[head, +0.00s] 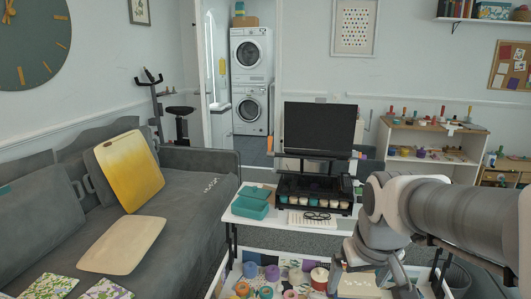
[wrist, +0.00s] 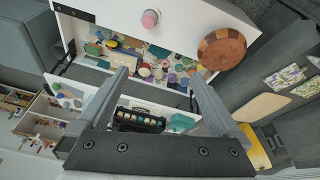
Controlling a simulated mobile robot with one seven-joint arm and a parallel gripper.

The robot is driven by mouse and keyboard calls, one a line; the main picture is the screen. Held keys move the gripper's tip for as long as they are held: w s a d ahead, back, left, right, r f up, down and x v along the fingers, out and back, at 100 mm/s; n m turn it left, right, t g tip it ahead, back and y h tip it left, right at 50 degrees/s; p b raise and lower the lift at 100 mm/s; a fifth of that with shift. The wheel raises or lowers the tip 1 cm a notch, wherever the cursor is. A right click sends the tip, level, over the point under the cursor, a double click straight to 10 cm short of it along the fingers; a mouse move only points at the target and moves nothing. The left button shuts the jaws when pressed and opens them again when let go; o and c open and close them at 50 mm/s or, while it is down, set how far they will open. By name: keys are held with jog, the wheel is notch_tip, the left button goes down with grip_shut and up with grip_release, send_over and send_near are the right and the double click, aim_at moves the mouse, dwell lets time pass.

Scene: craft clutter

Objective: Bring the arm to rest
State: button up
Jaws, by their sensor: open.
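My arm (head: 450,215) reaches in from the right edge of the head view, roughly level, and bends downward at a pale joint near the desk. My gripper (wrist: 157,76) shows in the wrist view with its two grey fingers well apart. Nothing is held between them. The cluttered craft drawer and the desk show beyond the fingers, and I see no contact with them. In the head view the fingertips are not clear, low behind the arm's lower part.
A white desk carries a monitor (head: 319,127), a black organiser and teal boxes (head: 252,203). A round wooden board (wrist: 222,48) and a pink-topped item (wrist: 150,18) sit on a white surface. A grey sofa (head: 190,212) stands left.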

jog(key=s+a+r+t, duration=0.2)
jog(key=s+r, duration=0.1)
jog(key=s, duration=0.7)
notch_tip(320, 180, up, 16)
jog(key=p, duration=1.6)
jog(key=shift+a+r+m+y+p, duration=0.2)
jog(key=shift+m+y+p, duration=0.1)
jog(key=shift+m+p, duration=0.1)
